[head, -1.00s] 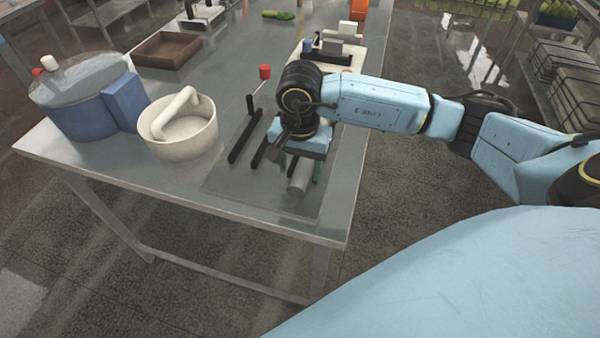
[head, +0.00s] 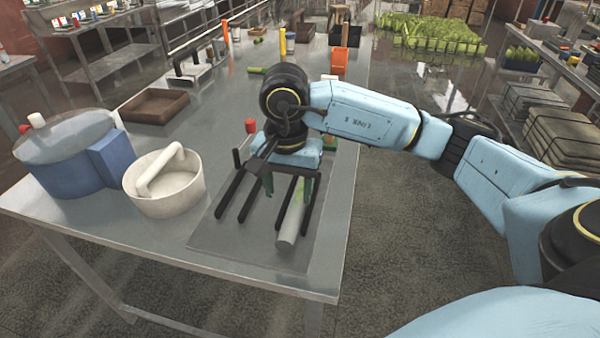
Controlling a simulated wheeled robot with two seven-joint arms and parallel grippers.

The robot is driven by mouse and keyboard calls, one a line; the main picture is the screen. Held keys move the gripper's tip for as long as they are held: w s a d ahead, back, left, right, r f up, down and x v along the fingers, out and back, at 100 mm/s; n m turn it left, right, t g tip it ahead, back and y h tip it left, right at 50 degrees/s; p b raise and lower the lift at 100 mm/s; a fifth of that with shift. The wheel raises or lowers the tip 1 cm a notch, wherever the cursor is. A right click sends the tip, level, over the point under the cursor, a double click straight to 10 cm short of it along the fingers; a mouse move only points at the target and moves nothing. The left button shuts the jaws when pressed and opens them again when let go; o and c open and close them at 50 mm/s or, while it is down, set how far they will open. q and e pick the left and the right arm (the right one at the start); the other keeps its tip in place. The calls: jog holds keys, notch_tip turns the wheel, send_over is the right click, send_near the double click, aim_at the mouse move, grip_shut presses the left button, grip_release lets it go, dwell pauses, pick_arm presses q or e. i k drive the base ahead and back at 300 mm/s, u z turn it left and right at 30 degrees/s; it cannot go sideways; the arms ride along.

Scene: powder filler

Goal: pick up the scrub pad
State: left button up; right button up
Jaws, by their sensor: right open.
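I cannot make out a scrub pad for certain. A small green item (head: 257,70) lies far back on the steel table, too small to identify. My right gripper (head: 288,188) points down over the near end of the table, with its dark green fingers apart and open. A grey cylinder (head: 289,225) lies below it on a flat grey plate (head: 222,232), among black bars. I cannot tell whether the fingers touch the cylinder. My gripper body and wrist hide what lies directly behind them. My left gripper is not in view.
A white round tub with a handle (head: 160,205) and a blue lidded container (head: 65,165) stand at the left. A brown tray (head: 157,105) is behind them. A red knob (head: 251,126) shows beside my wrist. An orange block (head: 339,60) stands farther back.

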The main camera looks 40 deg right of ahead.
aim_at(330, 141)
jog(key=z, duration=1.4)
